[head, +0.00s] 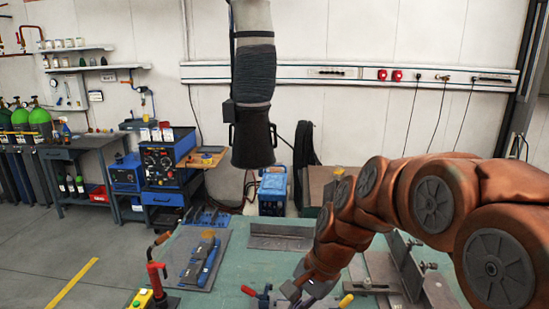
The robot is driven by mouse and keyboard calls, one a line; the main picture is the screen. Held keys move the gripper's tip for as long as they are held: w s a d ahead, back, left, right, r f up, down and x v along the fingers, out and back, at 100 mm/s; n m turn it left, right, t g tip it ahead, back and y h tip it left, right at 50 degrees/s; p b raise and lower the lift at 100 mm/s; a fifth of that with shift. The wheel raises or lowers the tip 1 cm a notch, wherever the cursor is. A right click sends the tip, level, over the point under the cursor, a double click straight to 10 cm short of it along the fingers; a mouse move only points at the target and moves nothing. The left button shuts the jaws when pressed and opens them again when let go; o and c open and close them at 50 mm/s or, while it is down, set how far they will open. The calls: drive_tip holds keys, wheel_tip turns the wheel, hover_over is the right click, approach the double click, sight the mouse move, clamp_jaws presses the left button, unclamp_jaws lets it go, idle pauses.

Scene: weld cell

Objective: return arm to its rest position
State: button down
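My arm, copper-coloured with grey round joint caps, enters from the right and reaches down and left over the green welding table (212,284). My gripper (293,292) is at its end, low in the middle of the head view, above the table's near part. The gripper is small and dark, partly cut off by the bottom of the picture. I cannot tell whether its fingers are open or shut, or whether anything is between them.
Clamps with red (155,280) and yellow (346,300) handles stand close by the gripper. Metal angle fixtures (405,265) stand beneath the arm. A dark extraction hose (254,90) hangs above the table's far side. Floor at left is clear.

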drive_tip(key=s+d+f+n+h, duration=0.1)
drive_tip(key=s+d+n, duration=0.1)
drive_tip(key=s+d, duration=0.2)
drive_tip(key=s+d+f+n+g+h, duration=0.1)
drive_tip(key=s+d+n, duration=0.2)
drive_tip(key=s, duration=0.8)
drive_tip(key=s+d+f+n+h, duration=0.1)
drive_tip(key=s+d+n+h, duration=0.1)
drive_tip(key=s+d, duration=0.4)
drive_tip(key=shift+s+d+n+g+b, duration=0.35)
drive_tip(key=shift+s+n, duration=0.35)
drive_tip(key=shift+s, duration=0.5)
